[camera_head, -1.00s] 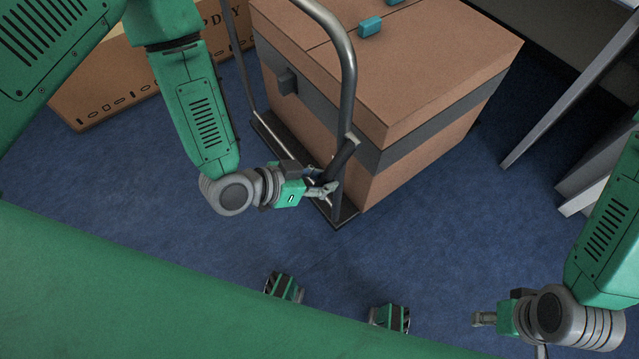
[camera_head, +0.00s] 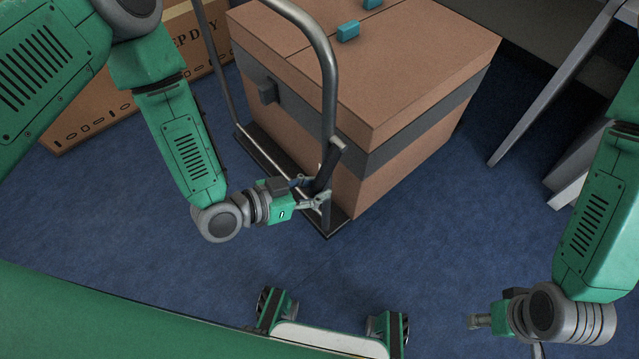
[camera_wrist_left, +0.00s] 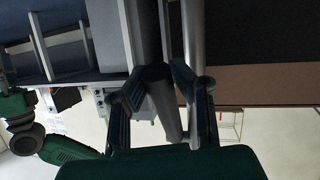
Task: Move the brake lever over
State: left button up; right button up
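The brake lever (camera_head: 326,168) is a dark bar with a light pivot piece, mounted low on the near post of a trolley's grey handle (camera_head: 330,85). It slants down beside the post. My left gripper (camera_head: 313,192) is at the lever's lower end, with its fingers apart on either side of it. In the left wrist view, the dark rounded lever end (camera_wrist_left: 160,82) lies between the two fingers (camera_wrist_left: 157,92); firm contact on both sides cannot be made out. My right gripper (camera_head: 474,321) is at the lower right, away from the trolley; its finger opening is unclear.
A large brown box (camera_head: 405,75) with a grey band stands on the trolley's dark base (camera_head: 338,222). A printed carton (camera_head: 95,112) lies behind at left. Light grey table legs (camera_head: 550,95) stand at right. Blue floor (camera_head: 420,240) is clear between trolley and right arm.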

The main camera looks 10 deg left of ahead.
pick_arm(q)
jog(key=shift+o, duration=1.3)
jog(key=shift+w+r, duration=0.1)
jog(key=v, duration=1.2)
jog(key=shift+a, duration=0.1)
jog(key=shift+f, duration=0.2)
